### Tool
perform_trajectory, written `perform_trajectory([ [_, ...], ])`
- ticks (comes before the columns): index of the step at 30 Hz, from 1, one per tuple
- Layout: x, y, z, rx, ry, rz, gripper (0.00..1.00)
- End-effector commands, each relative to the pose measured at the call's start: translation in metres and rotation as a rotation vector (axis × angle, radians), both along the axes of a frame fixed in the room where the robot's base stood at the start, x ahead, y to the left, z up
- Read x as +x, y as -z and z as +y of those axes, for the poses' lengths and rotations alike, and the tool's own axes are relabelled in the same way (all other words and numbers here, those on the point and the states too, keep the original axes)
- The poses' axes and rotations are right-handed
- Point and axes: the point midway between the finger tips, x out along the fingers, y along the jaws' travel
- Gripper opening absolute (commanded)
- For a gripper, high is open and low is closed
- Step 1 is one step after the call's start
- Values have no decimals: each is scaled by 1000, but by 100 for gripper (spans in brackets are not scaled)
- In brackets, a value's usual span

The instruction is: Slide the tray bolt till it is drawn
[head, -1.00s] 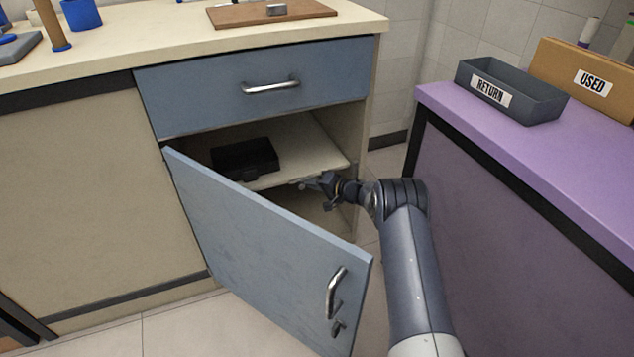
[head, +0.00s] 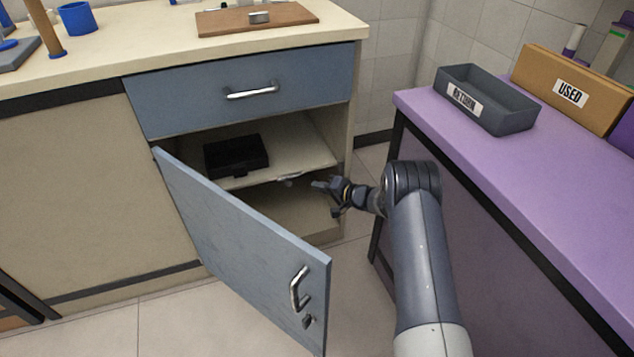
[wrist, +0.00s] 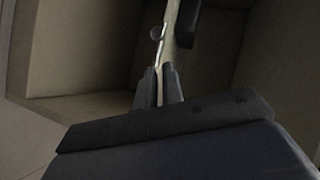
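A pale shelf or tray (head: 305,158) sits inside the open cabinet. A small silvery fitting (head: 290,179), perhaps the bolt, is at its front edge; its drawn or undrawn state is too small to tell.
The blue cabinet door (head: 240,245) stands open at the left of my arm. A black box (head: 236,156) lies on the shelf. A closed blue drawer (head: 180,98) is above. A purple counter (head: 540,165) with a RETURN tray (head: 510,121) bounds the right side.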

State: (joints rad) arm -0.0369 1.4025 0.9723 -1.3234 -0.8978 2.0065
Motion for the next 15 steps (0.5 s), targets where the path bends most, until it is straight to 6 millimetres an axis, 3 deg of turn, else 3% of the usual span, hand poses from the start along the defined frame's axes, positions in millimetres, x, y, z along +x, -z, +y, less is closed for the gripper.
perform_trajectory([
  [5, -2, 5, 5, -65, -44, -129, 23],
  [12, -5, 13, 14, -255, -144, -487, 43],
  [15, -6, 16, 18, -343, -181, -642, 43],
])
